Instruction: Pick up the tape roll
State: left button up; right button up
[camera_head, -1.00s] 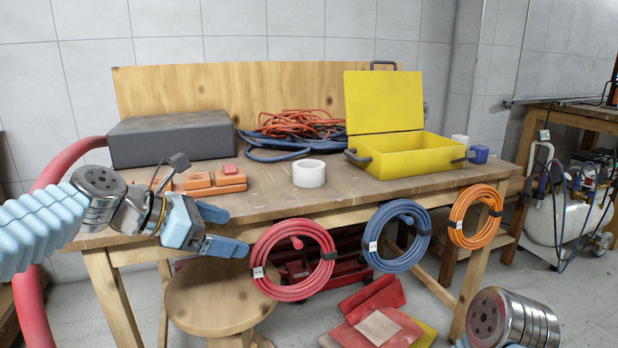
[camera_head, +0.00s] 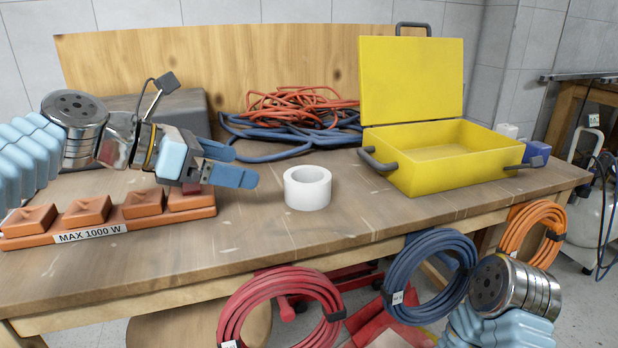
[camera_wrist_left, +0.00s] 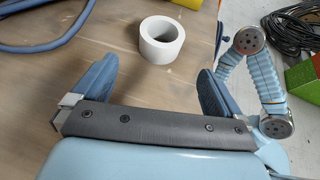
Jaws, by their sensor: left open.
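The white tape roll (camera_head: 307,188) stands flat on the wooden workbench, its round hole facing up, in the middle of the head view. It also shows in the left wrist view (camera_wrist_left: 161,40), beyond and between my fingertips. My left gripper (camera_head: 243,164) is open and empty, to the left of the roll and apart from it. In the left wrist view its two blue fingers (camera_wrist_left: 155,75) are spread wide. My right arm shows at the lower right of the head view, but its gripper fingers cannot be seen.
An orange power strip (camera_head: 140,211) lies left on the bench (camera_head: 250,245). A heap of red and blue hose (camera_head: 290,125) lies behind the roll. An open yellow toolbox (camera_head: 440,160) stands to its right. Coiled hoses hang at the front edge. The bench around the roll is clear.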

pick_arm(q)
send_near(296, 173)
jog(key=d, duration=0.1)
jog(key=s+d, duration=0.1)
jog(key=d+f, duration=0.1)
jog(key=shift+s, duration=0.3)
jog(key=x, duration=0.6)
jog(key=shift+d+r, duration=0.2)
jog(key=shift+r, duration=0.2)
jog(key=shift+c, duration=0.2)
jog(key=c, duration=0.7)
